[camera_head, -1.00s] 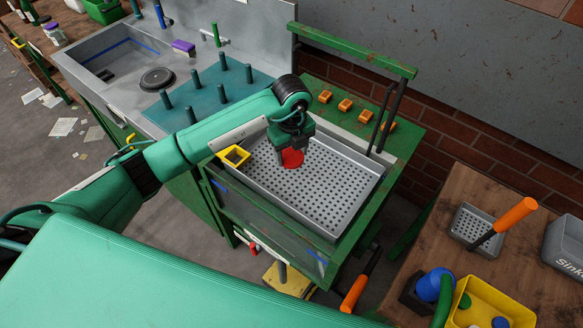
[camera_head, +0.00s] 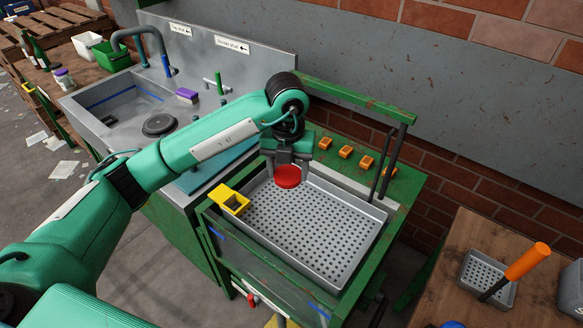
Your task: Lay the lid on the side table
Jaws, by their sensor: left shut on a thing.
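My left gripper (camera_head: 288,168) comes in from the left and is shut on a round red lid (camera_head: 288,177). It holds the lid above the far left part of a grey perforated tray (camera_head: 340,276). A brown wooden table (camera_head: 448,268) stands at the lower right, apart from the tray; I cannot tell for certain that it is the side table. My right gripper is not in view.
A yellow square holder (camera_head: 232,200) sits at the tray's left corner. An orange-handled tool (camera_head: 526,262) rests in a small perforated tray on the wooden table. A sink (camera_head: 130,105) is at the left. A green frame (camera_head: 350,98) rises behind the tray.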

